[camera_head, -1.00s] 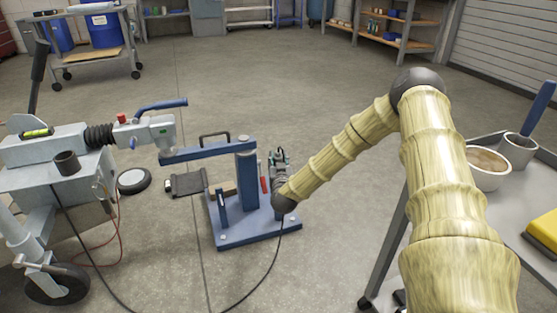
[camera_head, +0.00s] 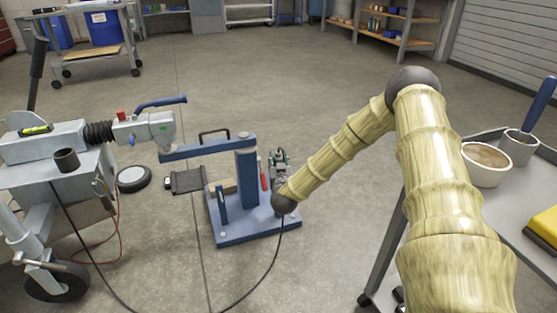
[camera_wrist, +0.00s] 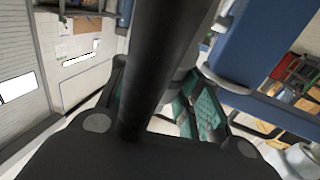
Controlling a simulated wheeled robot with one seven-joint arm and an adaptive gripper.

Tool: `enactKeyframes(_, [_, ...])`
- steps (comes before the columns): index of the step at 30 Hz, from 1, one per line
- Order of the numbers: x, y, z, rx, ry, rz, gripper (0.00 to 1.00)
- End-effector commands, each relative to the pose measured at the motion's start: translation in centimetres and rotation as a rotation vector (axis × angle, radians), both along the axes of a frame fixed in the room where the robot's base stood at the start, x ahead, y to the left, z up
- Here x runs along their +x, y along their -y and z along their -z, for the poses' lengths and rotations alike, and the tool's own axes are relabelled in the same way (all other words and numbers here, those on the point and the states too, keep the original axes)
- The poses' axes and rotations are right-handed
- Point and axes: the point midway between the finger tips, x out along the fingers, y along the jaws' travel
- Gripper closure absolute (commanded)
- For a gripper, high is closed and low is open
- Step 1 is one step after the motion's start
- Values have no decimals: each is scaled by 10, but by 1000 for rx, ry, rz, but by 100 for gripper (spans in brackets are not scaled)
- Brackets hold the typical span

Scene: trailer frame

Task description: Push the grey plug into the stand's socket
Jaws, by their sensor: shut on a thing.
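The blue stand (camera_head: 246,180) has an upright post, a side arm and a flat base plate (camera_head: 232,236) on the floor. My gripper (camera_head: 279,158) is just right of the post, above the plate's right part. In the wrist view, its teal-padded fingers (camera_wrist: 160,112) are closed behind a thick black cable (camera_wrist: 165,55) that crosses the picture. In the head view, the black cable (camera_head: 276,262) runs from the left trailer to my wrist. The grey plug is hidden by my gripper and the cable. I cannot make out the socket. A blue stand part (camera_wrist: 245,45) is close at right.
The grey trailer frame (camera_head: 60,185) with its coupling (camera_head: 145,130) stands at left, the coupling near the stand's side arm. A grey cart (camera_head: 515,220) with a bowl (camera_head: 487,163) stands at right. The floor behind the stand is mostly clear.

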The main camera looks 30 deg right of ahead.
Motion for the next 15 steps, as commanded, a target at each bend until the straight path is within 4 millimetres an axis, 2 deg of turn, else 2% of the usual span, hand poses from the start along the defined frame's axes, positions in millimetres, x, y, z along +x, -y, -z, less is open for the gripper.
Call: enactKeyframes(15, [0, 0, 12, 0, 1, 0, 100])
